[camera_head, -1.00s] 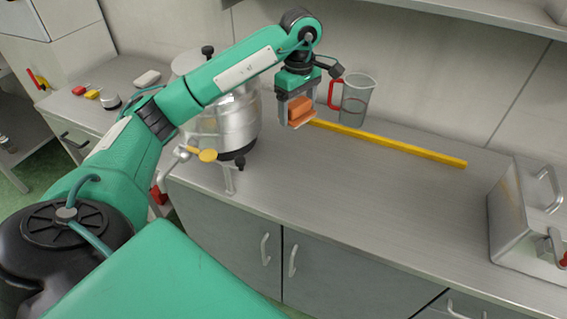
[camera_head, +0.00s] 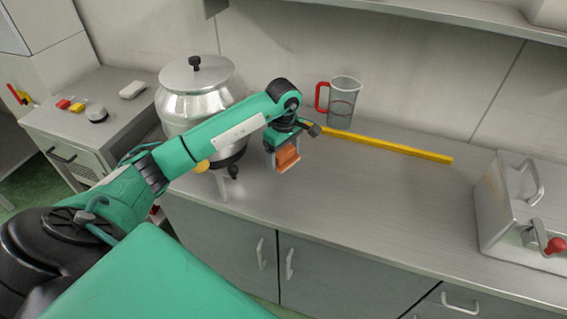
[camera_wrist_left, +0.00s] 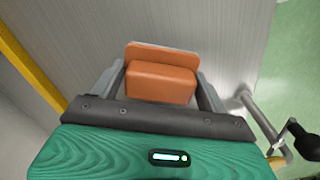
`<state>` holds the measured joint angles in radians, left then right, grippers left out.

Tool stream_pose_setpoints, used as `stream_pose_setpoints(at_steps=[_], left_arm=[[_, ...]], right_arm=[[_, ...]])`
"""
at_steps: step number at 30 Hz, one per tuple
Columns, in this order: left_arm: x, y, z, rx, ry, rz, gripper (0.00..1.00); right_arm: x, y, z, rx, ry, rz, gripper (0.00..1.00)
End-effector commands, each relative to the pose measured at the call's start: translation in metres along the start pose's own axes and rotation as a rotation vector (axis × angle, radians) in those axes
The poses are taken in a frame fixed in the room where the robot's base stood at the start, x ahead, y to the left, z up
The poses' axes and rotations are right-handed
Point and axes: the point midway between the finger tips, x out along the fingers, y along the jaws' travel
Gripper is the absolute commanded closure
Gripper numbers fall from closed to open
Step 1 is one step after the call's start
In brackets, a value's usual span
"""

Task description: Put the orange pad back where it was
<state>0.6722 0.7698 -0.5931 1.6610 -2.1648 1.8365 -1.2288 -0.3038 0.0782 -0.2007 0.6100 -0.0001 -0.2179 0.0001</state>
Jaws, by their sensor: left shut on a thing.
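The orange pad (camera_head: 287,157) is between the fingers of my left gripper (camera_head: 284,166), over the counter near its front edge. In the left wrist view the orange pad (camera_wrist_left: 161,80) shows as a block on a wider, thin plate, with a finger of my left gripper (camera_wrist_left: 160,84) on each side of it. My left gripper is shut on it. I cannot tell whether the pad touches the counter. My right gripper is not in view.
A steel vessel (camera_head: 202,95) stands left of my gripper. A metal box (camera_head: 510,205) stands at the right. The counter (camera_head: 360,195) between is clear.

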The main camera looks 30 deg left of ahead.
Motion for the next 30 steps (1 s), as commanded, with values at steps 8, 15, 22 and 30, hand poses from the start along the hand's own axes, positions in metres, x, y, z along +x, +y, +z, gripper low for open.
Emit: stream_pose_setpoints(at_steps=[8, 15, 22, 30], left_arm=[[0.022, -0.001, 0.000, -0.002, -0.001, -0.002, 0.45], [0.050, 0.000, 0.000, -0.001, 0.000, 0.002, 0.45], [0.052, 0.001, 0.000, 0.000, 0.000, 0.002, 0.45], [0.054, 0.000, 0.000, 0.000, 0.000, 0.001, 0.02]], right_arm=[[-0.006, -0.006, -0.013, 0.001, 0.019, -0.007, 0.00], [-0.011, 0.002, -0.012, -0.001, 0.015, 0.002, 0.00], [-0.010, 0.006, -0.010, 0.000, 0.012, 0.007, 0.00], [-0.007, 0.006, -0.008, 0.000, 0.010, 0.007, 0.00]])
